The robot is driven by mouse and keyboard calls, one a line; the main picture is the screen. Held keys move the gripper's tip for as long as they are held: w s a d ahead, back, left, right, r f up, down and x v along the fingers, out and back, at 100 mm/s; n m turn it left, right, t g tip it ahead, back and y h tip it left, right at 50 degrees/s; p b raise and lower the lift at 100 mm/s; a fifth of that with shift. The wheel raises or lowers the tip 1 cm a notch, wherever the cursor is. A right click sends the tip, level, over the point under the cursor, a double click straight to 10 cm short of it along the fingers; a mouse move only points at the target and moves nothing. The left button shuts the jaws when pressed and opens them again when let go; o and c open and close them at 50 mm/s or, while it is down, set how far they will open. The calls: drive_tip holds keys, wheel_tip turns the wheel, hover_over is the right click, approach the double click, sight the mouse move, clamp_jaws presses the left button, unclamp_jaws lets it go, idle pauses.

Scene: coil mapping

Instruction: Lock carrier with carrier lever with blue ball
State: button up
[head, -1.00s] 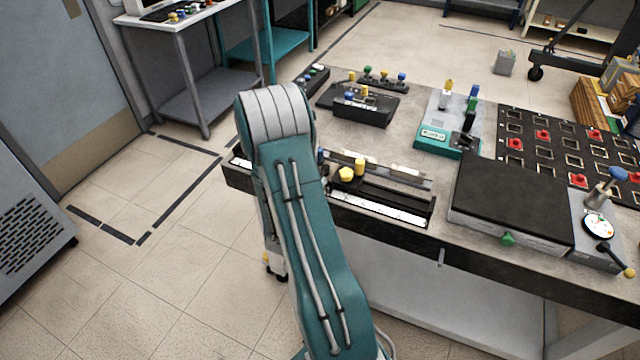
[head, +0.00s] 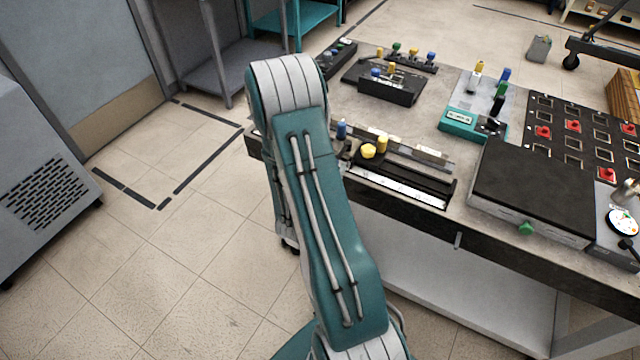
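A small blue knob (head: 341,129) shows just right of my arm's raised elbow, at the left end of a dark rail fixture (head: 408,181) along the table's front edge. I take it for the blue ball of the carrier lever; its stem and the carrier are partly hidden by my arm. Two yellow knobs, a front one (head: 368,151) and a rear one (head: 382,144), stand right of it on the fixture. My gripper cannot be made out; my upper arm covers the area beyond the elbow. Whether anything touches the blue knob is hidden.
A black flat-topped box (head: 545,188) with a green knob stands right of the fixture. Behind are a black block with small knobs (head: 385,88), a teal device (head: 460,122) and a slotted panel with red pieces (head: 585,135). Open floor lies left of the table.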

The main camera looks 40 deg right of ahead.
drive_tip(key=v, duration=0.9)
drive_tip(key=shift+a, duration=0.4)
drive_tip(key=shift+r, duration=0.15)
drive_tip(key=shift+w+a, duration=0.1)
drive_tip(key=shift+a, duration=0.15)
